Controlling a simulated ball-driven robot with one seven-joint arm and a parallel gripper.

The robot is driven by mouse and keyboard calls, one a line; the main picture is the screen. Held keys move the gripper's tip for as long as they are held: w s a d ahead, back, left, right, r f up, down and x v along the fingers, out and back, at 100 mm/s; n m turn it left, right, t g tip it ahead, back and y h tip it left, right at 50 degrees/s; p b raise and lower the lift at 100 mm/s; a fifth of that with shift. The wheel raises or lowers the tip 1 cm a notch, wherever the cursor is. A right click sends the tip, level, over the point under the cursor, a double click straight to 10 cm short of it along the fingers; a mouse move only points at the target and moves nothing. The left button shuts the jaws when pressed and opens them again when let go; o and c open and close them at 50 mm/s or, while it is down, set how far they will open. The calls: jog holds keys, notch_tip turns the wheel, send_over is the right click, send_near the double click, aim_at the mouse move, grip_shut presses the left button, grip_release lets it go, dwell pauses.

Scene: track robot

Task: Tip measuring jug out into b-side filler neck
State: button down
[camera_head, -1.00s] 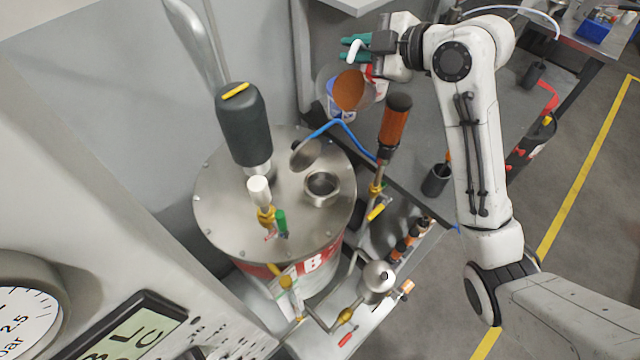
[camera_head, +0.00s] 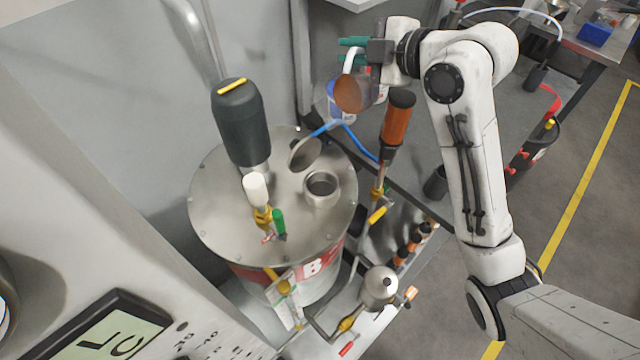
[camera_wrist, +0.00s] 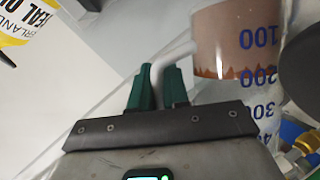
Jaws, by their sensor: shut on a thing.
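The clear measuring jug (camera_head: 352,95) with brown-orange contents hangs from my gripper (camera_head: 354,54) at the top middle of the head view. My gripper's green fingers are shut on the jug's white handle, which also shows between the fingertips in the wrist view (camera_wrist: 158,84). In the wrist view the jug (camera_wrist: 238,40) has blue marks, with brown contents around the 100 mark. The b-side filler neck (camera_head: 321,187) is a round open metal collar on the steel drum top, beside a tilted round cap (camera_head: 305,153). The jug is behind the neck, apart from it.
The steel drum (camera_head: 225,205) carries a red B label (camera_head: 312,267). A blue hose (camera_head: 340,124) runs behind the drum.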

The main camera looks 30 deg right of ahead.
aim_at(350, 64)
jog(key=shift+s+a+n+t+b, duration=0.45)
jog(key=shift+a+n+b, duration=0.2)
jog(key=shift+b, duration=0.3)
dwell(1.4)
jog(key=shift+s+a+n+t+h+b, duration=0.2)
jog(key=shift+s+a+n+b, duration=0.2)
jog(key=shift+a+b, duration=0.35)
jog(key=shift+s+a+n+t+h+b, duration=0.2)
jog(key=shift+s+a+b, duration=0.25)
jog(key=shift+b, duration=0.5)
dwell(1.9)
jog(key=shift+s+a+r+n+t+b, duration=0.4)
jog(key=shift+a+r+n+b, duration=0.15)
jog(key=shift+b, duration=0.4)
dwell(1.1)
